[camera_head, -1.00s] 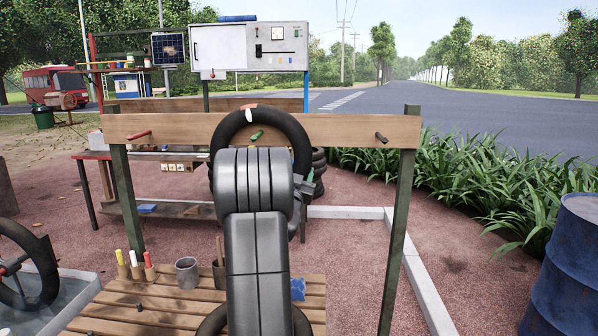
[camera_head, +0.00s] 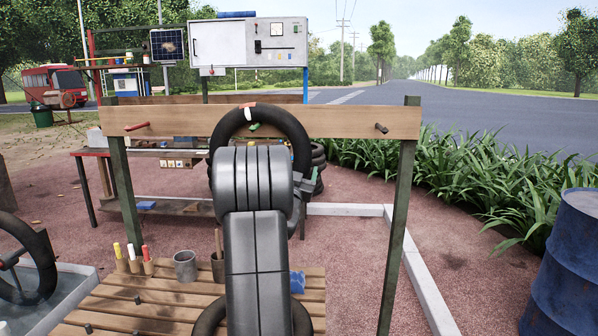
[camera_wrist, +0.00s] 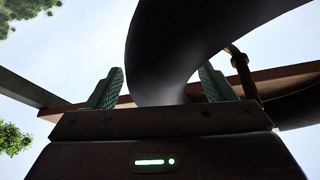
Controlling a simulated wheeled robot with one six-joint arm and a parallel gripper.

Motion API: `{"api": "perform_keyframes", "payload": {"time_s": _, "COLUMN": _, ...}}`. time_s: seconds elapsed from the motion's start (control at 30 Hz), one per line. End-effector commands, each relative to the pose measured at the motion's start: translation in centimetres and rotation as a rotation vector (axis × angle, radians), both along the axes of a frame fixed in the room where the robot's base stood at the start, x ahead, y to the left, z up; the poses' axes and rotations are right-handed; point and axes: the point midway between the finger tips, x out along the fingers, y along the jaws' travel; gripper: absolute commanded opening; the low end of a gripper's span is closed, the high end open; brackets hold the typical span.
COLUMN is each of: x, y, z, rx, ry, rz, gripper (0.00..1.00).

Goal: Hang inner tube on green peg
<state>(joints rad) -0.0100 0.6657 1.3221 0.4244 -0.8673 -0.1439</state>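The black inner tube (camera_head: 290,125) stands upright at the wooden beam, with a white and orange mark at its top. The green peg (camera_head: 255,126) shows inside the ring, just under the tube's upper inner edge; whether they touch is hard to tell. My arm hides the tube's lower part. In the wrist view the tube (camera_wrist: 180,45) passes between the two green fingers of my gripper (camera_wrist: 162,68). The fingers stand apart, with a narrow gap seen beside the tube, so my gripper looks open around it.
The beam (camera_head: 330,122) also bears a red peg (camera_head: 137,126) at left and a dark peg (camera_head: 381,128) at right. A slatted table (camera_head: 130,305) with markers and cups is below. A blue barrel (camera_head: 565,270) stands at right. Another black tube (camera_head: 45,265) is at far left.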

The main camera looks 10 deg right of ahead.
Motion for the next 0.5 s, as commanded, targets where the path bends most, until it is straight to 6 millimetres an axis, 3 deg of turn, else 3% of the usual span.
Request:
{"api": "perform_keyframes", "payload": {"time_s": 0.27, "x": -0.6, "y": 0.2, "z": -0.5, "rx": 0.0, "ry": 0.003, "rz": 0.0, "gripper": 0.76}}
{"api": "perform_keyframes", "payload": {"time_s": 0.5, "x": -4.3, "y": 1.6, "z": -2.1, "rx": -0.001, "ry": 0.003, "rz": 0.002, "gripper": 0.76}}
